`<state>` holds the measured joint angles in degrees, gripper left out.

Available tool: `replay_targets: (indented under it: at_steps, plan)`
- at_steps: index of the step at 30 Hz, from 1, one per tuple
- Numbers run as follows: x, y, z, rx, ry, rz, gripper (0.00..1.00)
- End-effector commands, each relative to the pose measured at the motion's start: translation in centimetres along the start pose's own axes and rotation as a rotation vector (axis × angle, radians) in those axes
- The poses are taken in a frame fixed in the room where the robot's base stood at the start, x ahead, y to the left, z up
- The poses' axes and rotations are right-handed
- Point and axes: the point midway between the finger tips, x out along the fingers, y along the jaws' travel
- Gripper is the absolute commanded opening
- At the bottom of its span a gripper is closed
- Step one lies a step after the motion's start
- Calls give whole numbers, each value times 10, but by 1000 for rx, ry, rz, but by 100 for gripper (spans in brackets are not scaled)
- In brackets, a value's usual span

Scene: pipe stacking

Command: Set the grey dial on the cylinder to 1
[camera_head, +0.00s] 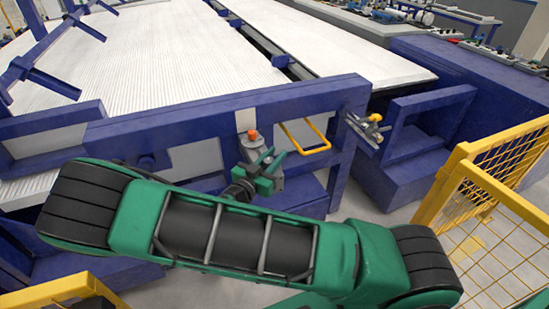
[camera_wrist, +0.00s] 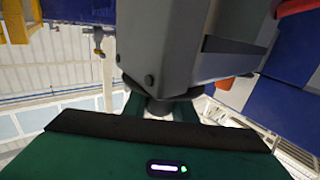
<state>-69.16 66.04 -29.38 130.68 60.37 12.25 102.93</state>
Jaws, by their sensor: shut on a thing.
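The grey cylinder unit (camera_head: 262,148) with an orange top knob (camera_head: 252,134) is mounted on the blue frame. In the wrist view its grey body (camera_wrist: 190,45) fills the upper middle. A small grey round part (camera_wrist: 160,106), apparently the dial, sticks out from a dark collar under the body. My green gripper (camera_head: 270,165) is at the unit and shut on this part, which the black-edged gripper (camera_wrist: 160,125) partly hides. The dial's number marks cannot be seen in either view.
A yellow mesh fence (camera_head: 500,175) stands at the far right. White ribbed surfaces (camera_head: 150,55) lie behind.

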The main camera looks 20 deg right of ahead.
Motion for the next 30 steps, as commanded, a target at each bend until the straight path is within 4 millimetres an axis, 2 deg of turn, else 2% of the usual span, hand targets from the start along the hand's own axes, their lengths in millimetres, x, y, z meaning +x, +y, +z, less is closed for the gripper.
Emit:
replay_targets:
  at_steps: [15,30]
  plan:
    - [-2,-16,-1,-5,5,-431,2]
    - [-6,-23,-1,1,5,-576,2]
